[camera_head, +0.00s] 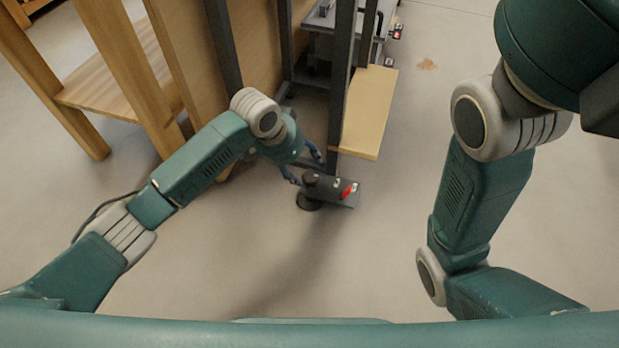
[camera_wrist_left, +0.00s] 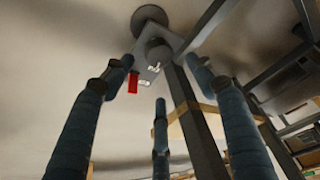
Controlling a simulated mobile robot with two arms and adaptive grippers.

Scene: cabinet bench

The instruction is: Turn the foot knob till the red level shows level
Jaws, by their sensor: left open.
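The foot knob (camera_head: 311,178) is a short dark cylinder above a round floor foot (camera_head: 309,203), at the end of a grey plate by a dark frame leg. The red level (camera_head: 347,191) is a small red piece on this plate, lying at a slant between white marks. In the left wrist view the knob (camera_wrist_left: 157,50) stands beyond the fingertips, and the red level (camera_wrist_left: 133,82) hangs near the left finger. My left gripper (camera_head: 303,166) is open, its blue fingers spread around the near side of the knob, with no clear contact. My right gripper is out of view.
A dark metal frame (camera_head: 341,80) with a pale wooden board (camera_head: 369,112) rises just behind the plate. A wooden bench (camera_head: 110,85) stands at the left. A grey cart (camera_head: 345,45) is at the back. The floor in front and to the right is clear.

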